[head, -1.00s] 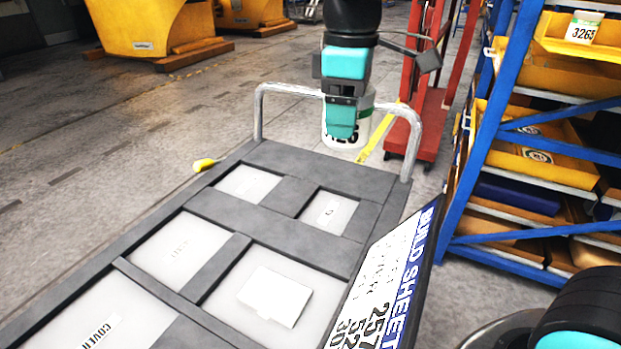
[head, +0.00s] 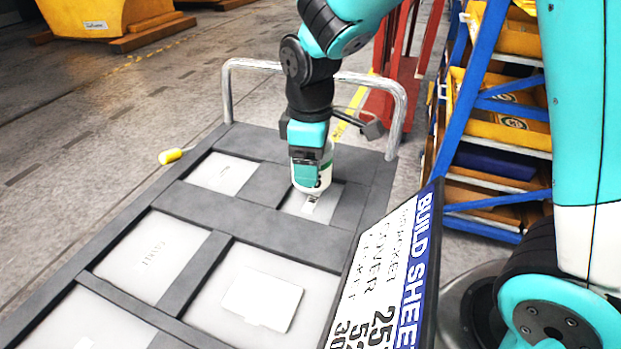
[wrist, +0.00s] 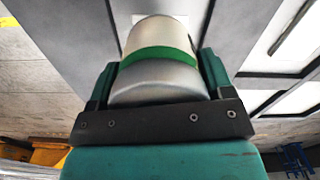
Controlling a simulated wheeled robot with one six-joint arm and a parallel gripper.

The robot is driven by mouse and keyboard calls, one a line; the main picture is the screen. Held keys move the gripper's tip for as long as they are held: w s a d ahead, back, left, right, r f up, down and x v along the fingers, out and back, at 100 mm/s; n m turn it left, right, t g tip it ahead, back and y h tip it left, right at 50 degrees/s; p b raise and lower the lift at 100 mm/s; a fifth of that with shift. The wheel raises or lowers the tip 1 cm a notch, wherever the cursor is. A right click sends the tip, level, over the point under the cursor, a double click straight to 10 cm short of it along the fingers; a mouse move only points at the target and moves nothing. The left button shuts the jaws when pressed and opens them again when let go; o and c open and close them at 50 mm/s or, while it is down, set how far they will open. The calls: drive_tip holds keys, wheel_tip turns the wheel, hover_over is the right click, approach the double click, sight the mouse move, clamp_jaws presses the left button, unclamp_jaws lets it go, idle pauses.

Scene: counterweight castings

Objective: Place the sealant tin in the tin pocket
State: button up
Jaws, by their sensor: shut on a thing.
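My gripper (head: 309,176) is shut on the sealant tin (head: 326,160), a pale tin mostly hidden behind the gripper in the head view. In the wrist view the tin (wrist: 162,50) is silvery white with a green band, held between the two fingers. The tin hangs over a small pocket (head: 335,213) at the far right of the grey kit tray (head: 245,216). A small label (head: 309,203) shows on this pocket's floor, just below the gripper. Whether the tin's base touches the pocket floor cannot be told.
A build sheet board (head: 395,270) stands along the tray's right side. A metal rail (head: 228,95) rises at the far end. Another small pocket (head: 222,174) lies left. A white card (head: 262,300) lies in a nearer pocket. A blue rack (head: 470,110) stands right.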

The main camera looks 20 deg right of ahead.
drive_tip(key=shift+f, duration=2.2)
drive_tip(key=shift+f, duration=0.1)
drive_tip(key=o, duration=1.1)
wheel_tip(320, 180, up, 12)
drive_tip(key=shift+f, duration=0.2)
drive_tip(key=shift+s+r, duration=0.2)
drive_tip(key=shift+r, duration=0.05)
drive_tip(key=s+a+m+y, duration=0.1)
drive_tip(key=s, duration=0.5)
drive_tip(key=s+a+r+m+y, duration=0.1)
drive_tip(key=s, duration=0.5)
drive_tip(key=s+a+r+m+y, duration=0.1)
drive_tip(key=s+a+m+y, duration=0.1)
drive_tip(key=s, duration=0.4)
drive_tip(key=shift+a+r, duration=0.1)
drive_tip(key=shift+r, duration=0.05)
drive_tip(key=shift+p, duration=0.3)
